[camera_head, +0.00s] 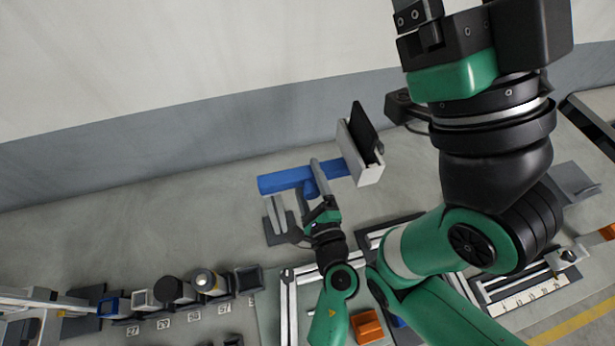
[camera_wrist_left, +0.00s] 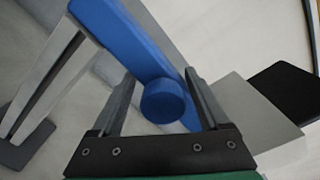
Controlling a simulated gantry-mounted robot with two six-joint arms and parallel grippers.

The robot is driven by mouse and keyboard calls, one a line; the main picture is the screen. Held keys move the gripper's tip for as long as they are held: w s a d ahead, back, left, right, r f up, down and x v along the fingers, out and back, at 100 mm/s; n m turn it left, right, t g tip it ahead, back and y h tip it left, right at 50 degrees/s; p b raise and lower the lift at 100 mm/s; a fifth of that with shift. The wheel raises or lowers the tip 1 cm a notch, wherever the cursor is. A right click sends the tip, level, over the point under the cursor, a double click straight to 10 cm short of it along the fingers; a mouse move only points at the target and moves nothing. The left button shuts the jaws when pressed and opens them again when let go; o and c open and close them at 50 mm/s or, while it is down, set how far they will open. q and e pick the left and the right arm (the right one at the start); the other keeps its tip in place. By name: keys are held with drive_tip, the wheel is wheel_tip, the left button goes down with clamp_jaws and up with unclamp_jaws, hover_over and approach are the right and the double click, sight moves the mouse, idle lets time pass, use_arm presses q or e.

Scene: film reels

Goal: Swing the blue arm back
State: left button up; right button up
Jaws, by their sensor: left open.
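The blue arm (camera_head: 283,181) is a long bar on a pale upright stand (camera_head: 281,215), reaching right toward a white box with a black panel (camera_head: 365,150). It also crosses the upper middle of the left wrist view (camera_wrist_left: 135,42). A round blue knob (camera_wrist_left: 167,103) projects from its side. My left gripper (camera_head: 312,184) is open at the bar; in the left wrist view its fingers (camera_wrist_left: 160,78) stand on either side of the knob, with gaps visible. My right gripper (camera_head: 415,22) is raised at the top right, its fingertips cut off by the frame edge.
Several small bins and round containers (camera_head: 205,281) stand in a numbered row at lower left. An orange block (camera_head: 366,327) lies at the bottom. A rail fixture (camera_head: 525,287) is at lower right. Bare wall lies behind the blue arm, and the floor left of it is clear.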

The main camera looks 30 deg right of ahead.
use_arm(q)
drive_tip(key=shift+s+d+r, duration=0.1)
drive_tip(key=shift+s, duration=0.25)
drive_tip(key=p+v, duration=0.2)
drive_tip(key=v, duration=0.9)
drive_tip(key=shift+p, duration=0.4)
drive_tip(key=shift+w, duration=0.1)
